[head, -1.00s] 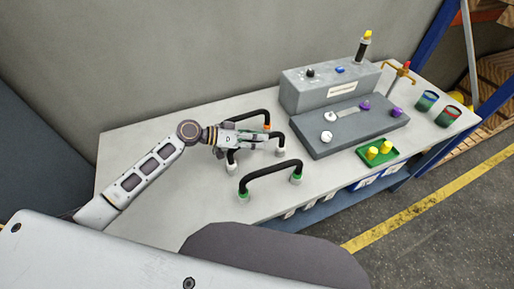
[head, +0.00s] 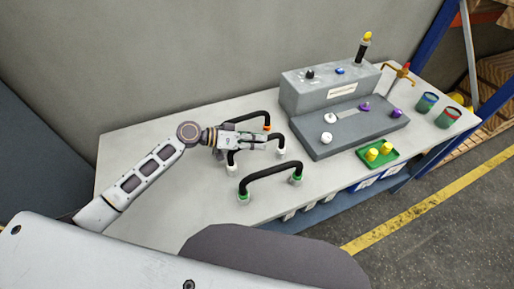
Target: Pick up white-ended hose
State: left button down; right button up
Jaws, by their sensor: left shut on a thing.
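The white-ended hose (head: 279,138) is a black arched hose with white ends, in the middle of the table in the head view. My left gripper (head: 262,138) reaches over it from the left and is shut on its upper span, hiding part of it. Its white ends show below the gripper, at the left and right. I cannot tell whether they still touch the table. My right gripper is not in view.
A green-ended hose (head: 270,172) stands just in front and an orange-ended hose (head: 262,114) just behind. A grey stepped console (head: 330,90) and a green tray (head: 365,157) with yellow pieces are to the right. The table's (head: 150,140) left part is clear.

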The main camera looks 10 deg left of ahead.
pick_arm(q)
jog(key=shift+r, duration=0.15)
jog(key=shift+r+b, duration=0.45)
jog(key=shift+r, duration=4.55)
